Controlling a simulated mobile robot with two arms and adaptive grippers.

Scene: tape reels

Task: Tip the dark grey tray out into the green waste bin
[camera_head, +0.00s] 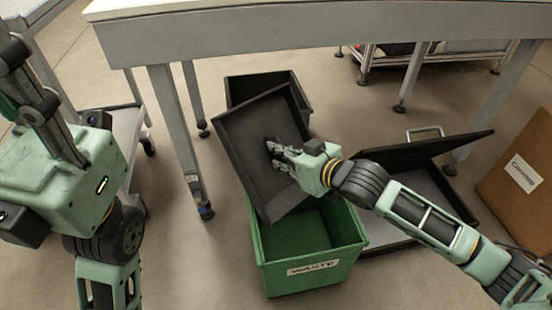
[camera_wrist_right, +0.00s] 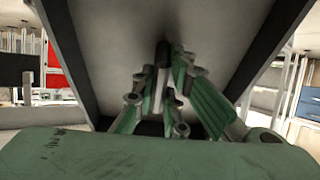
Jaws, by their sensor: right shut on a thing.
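The dark grey tray (camera_head: 250,140) is held up and steeply tilted in the head view. Its lower end is over the green waste bin (camera_head: 310,275), which stands on the floor with a "WASTE" label on its front. My right gripper (camera_head: 275,152) is shut on the tray near the middle of its visible face. In the right wrist view, the gripper fingers (camera_wrist_right: 168,75) meet a dark part on the tray's pale-lit face (camera_wrist_right: 115,45). No loose contents show on the tray. The bin's inside is partly hidden by the tray. My left arm shows at left, but its fingers do not.
Another dark bin (camera_head: 262,82) stands behind the tray. A brown labelled box (camera_head: 525,185) is at far right. A table (camera_head: 300,38) spans the back, its legs close by.

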